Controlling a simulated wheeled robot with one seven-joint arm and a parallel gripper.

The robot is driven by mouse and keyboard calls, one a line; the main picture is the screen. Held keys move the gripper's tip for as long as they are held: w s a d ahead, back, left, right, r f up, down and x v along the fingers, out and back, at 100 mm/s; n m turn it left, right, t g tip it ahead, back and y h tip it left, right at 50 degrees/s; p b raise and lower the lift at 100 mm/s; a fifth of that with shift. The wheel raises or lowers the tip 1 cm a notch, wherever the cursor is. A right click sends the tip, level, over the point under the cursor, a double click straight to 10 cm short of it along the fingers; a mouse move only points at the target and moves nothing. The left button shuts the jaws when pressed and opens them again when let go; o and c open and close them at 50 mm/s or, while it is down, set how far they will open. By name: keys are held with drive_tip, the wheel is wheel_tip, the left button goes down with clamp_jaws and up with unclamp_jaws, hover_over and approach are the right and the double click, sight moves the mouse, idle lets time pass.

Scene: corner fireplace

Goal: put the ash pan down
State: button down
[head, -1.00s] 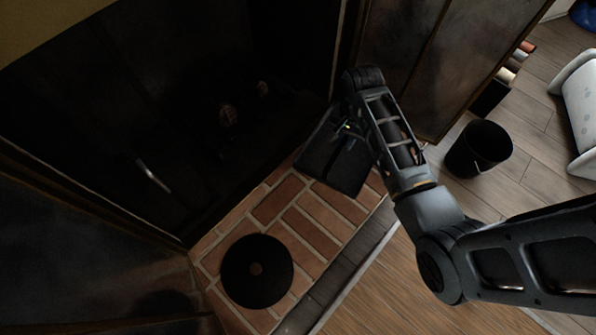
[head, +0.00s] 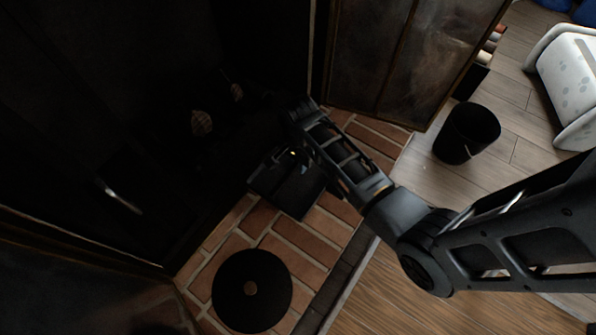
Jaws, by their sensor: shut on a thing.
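The ash pan (head: 290,191) is a dark, flat, square-edged pan over the brick hearth, close to the dark fireplace opening. My gripper (head: 296,158) is above the pan and shut on it. The fingers are dark and partly hidden by my wrist, so the exact grip point is hard to see. I cannot tell whether the pan's underside touches the bricks. The brick hearth (head: 297,238) shows bare in front of the pan.
A round black disc (head: 251,290) lies on the hearth at the front left. Folding screen panels (head: 380,55) stand behind right. A black bucket (head: 467,132) is on the wood floor at right. A light metal bar (head: 122,199) shows in the dark firebox.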

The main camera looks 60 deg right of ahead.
sight(307, 171)
drive_tip(key=shift+w+f+b, duration=0.1)
drive_tip(key=shift+f+b, duration=0.95)
drive_tip(key=shift+f, duration=0.95)
drive_tip(key=shift+f, duration=0.15)
drive_tip(key=c, duration=1)
unclamp_jaws()
drive_tip(key=shift+c, duration=0.2)
